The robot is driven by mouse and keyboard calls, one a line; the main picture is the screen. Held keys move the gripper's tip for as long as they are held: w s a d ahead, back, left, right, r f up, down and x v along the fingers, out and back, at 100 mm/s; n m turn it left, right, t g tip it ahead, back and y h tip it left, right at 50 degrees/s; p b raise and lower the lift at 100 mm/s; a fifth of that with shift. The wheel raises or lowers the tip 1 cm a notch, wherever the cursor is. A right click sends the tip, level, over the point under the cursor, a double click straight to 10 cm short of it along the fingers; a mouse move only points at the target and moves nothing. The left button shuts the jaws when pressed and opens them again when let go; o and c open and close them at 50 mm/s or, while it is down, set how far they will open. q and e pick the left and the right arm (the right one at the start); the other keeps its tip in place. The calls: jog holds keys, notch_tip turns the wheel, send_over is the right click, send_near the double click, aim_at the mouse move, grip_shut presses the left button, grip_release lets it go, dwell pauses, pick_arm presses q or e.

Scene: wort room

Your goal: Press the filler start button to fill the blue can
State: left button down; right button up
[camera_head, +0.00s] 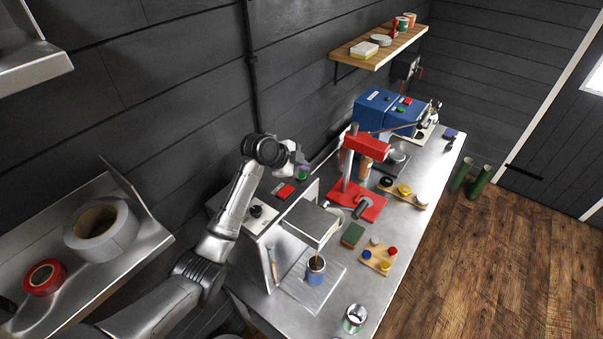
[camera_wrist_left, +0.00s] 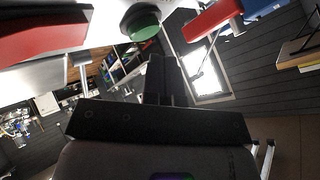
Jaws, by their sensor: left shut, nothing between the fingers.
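The blue can (camera_head: 316,276) stands upright on the filler's metal base, under the grey filler head (camera_head: 311,222). A thin amber-brown streak runs from below the head to the can's mouth. A green button (camera_head: 303,174) and a red button (camera_head: 285,190) are on the filler's rear part. In the left wrist view the green button (camera_wrist_left: 140,21) is close, just beyond and above the fingertips, with a red part (camera_wrist_left: 40,32) to its left. My left gripper (camera_head: 302,167) is shut and empty at the green button; I cannot tell whether it touches. My right gripper is out of view.
A red press (camera_head: 358,196) stands behind the filler, and a blue machine (camera_head: 385,110) farther back. A green block (camera_head: 352,235) and a board with colored knobs (camera_head: 378,258) lie right of the can. An open silver can (camera_head: 355,317) stands near the front edge.

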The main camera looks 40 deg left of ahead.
aim_at(302, 177)
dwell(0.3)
pick_arm(q)
jog(key=shift+r, duration=2.5)
